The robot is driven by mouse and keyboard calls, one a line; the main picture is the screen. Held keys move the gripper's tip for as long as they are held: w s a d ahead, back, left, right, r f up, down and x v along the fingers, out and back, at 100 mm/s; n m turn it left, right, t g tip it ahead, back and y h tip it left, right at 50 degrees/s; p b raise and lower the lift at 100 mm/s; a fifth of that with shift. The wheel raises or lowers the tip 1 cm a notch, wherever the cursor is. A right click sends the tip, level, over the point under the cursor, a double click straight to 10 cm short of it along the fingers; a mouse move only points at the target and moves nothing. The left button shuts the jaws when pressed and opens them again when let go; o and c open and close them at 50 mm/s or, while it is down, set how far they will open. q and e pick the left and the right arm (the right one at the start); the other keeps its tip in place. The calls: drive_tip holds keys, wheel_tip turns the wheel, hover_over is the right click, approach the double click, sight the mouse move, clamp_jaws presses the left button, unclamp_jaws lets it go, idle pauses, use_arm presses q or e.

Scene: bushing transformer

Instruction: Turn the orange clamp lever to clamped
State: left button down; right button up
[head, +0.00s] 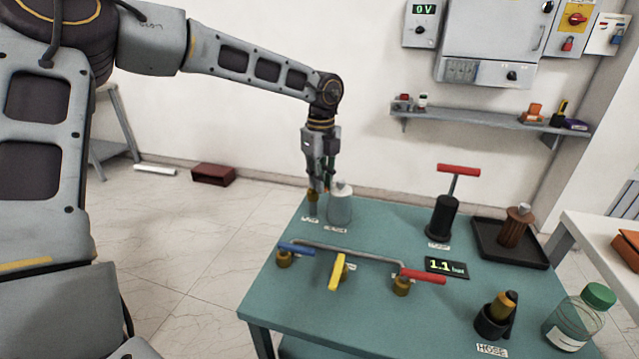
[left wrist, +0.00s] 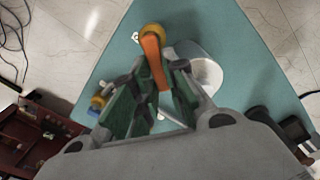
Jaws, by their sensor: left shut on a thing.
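The orange clamp lever (left wrist: 152,62) shows in the left wrist view, running from a brass-coloured round end (left wrist: 153,34) down between the green finger pads. My left gripper (left wrist: 161,76) is shut on the lever. In the head view my left gripper (head: 318,184) points down at the far left corner of the teal table. There the brass clamp part (head: 312,196) shows just below the fingers, on a grey post. The lever is mostly hidden by the fingers in the head view. My right gripper is in neither view.
A grey canister (head: 340,208) stands close beside the gripper. Blue (head: 296,248), yellow (head: 337,272) and red (head: 424,276) valve handles lie along a pipe in front. A black pump (head: 442,217) with a red T-handle stands to the right. A display (head: 447,267) reads 1.1.

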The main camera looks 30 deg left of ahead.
use_arm(q)
drive_tip(key=shift+w+n, duration=0.15)
drive_tip(key=shift+n, duration=0.35)
drive_tip(key=shift+w+n+b, duration=0.3)
drive_tip(key=shift+n+b, duration=0.05)
drive_tip(key=shift+n, duration=0.65)
drive_tip(key=shift+w+n+b, duration=0.25)
drive_tip(key=shift+n+b, duration=0.05)
drive_tip(key=shift+n, duration=0.7)
drive_tip(key=shift+w+n+b, duration=0.3)
drive_tip(key=shift+n+b, duration=0.05)
drive_tip(key=shift+n, duration=0.65)
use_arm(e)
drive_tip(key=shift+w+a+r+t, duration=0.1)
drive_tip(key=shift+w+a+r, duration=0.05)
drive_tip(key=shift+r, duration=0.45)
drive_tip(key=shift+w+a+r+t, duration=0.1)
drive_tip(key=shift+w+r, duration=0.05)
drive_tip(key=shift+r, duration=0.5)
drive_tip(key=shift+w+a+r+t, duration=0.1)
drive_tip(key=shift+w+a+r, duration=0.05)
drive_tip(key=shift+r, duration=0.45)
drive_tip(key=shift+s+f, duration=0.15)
use_arm(q)
drive_tip(key=c, duration=1.4)
unclamp_jaws()
drive_tip(key=shift+c, duration=0.2)
drive_tip(key=shift+d+r, duration=0.1)
drive_tip(key=shift+r, duration=0.05)
wheel_tip(320, 180, up, 12)
